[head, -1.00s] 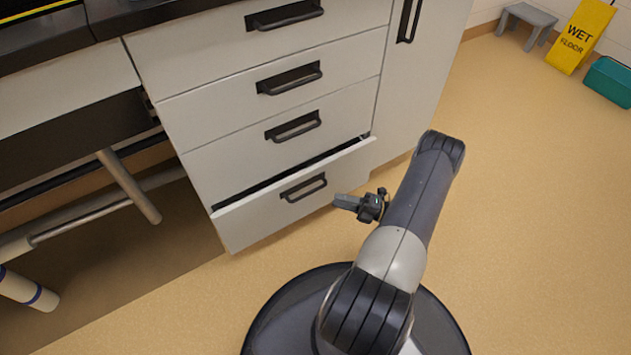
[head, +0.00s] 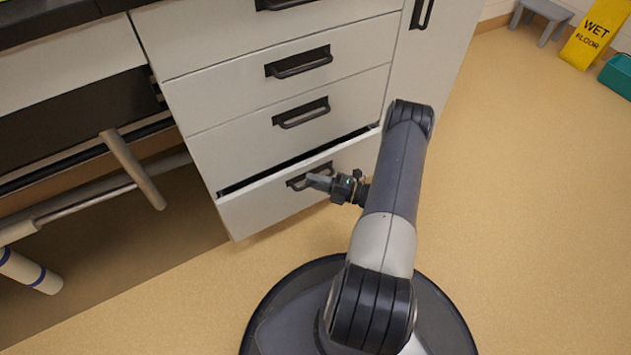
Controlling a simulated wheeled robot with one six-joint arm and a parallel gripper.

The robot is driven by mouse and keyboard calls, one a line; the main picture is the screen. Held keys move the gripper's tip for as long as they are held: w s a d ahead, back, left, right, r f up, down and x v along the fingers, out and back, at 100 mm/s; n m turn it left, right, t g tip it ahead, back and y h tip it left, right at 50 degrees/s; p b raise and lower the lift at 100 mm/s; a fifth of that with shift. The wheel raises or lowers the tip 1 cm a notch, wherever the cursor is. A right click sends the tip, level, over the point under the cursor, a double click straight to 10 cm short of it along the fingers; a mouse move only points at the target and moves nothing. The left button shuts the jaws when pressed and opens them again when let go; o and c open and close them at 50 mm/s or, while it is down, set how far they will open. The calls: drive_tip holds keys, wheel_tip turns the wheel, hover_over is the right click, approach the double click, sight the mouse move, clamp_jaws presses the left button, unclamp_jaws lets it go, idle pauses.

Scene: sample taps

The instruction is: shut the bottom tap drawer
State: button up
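The bottom tap drawer (head: 255,211) is the lowest in the white cabinet. It stands partly open, with a dark gap along its top edge. Its black bar handle (head: 296,184) is partly hidden behind my gripper. My gripper (head: 312,180) is in front of the drawer face, its fingers pointing left over the handle. I cannot tell whether the fingers touch the handle or drawer front, or whether they are open or shut.
The drawers above, such as the one just over it (head: 240,142), are shut. A tall cabinet door (head: 428,60) is to the right. A yellow wet floor sign (head: 592,32), a grey stool (head: 541,18) and a teal bin (head: 618,75) stand far right. Floor to the right is clear.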

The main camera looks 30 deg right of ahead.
drive_tip(key=shift+c, duration=0.4)
clamp_jaws()
drive_tip(key=shift+a, duration=0.1)
